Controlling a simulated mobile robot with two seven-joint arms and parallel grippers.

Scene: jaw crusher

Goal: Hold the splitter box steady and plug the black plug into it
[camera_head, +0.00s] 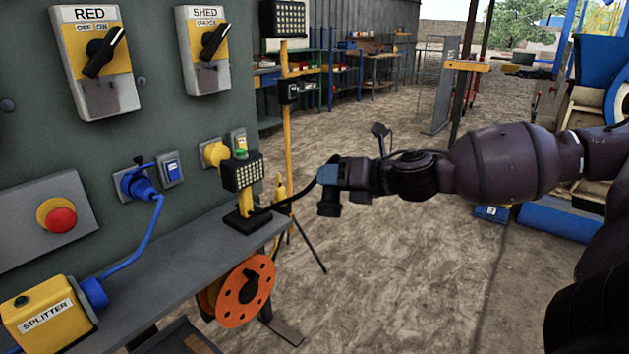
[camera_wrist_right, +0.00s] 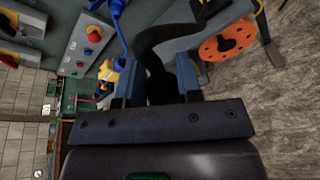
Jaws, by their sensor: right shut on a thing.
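The yellow splitter box (camera_head: 45,318) sits at the lower left on the grey shelf, with a blue plug (camera_head: 95,292) in its right side. My right gripper (camera_head: 328,188) is over open ground, well to the right of the box. In the wrist view, its two blue fingers are shut on the black plug (camera_wrist_right: 158,90). A black cable (camera_head: 290,198) runs from the gripper towards the small lamp on the shelf. The yellow box shows partly behind a finger in the wrist view (camera_wrist_right: 107,72). My left gripper is not in view.
The grey shelf (camera_head: 180,262) runs along the panel, with a lamp (camera_head: 242,174) at its far end. An orange cable reel (camera_head: 245,290) hangs below. A blue cable (camera_head: 150,235) arches from the wall socket to the splitter box. The ground right of the shelf is mostly clear.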

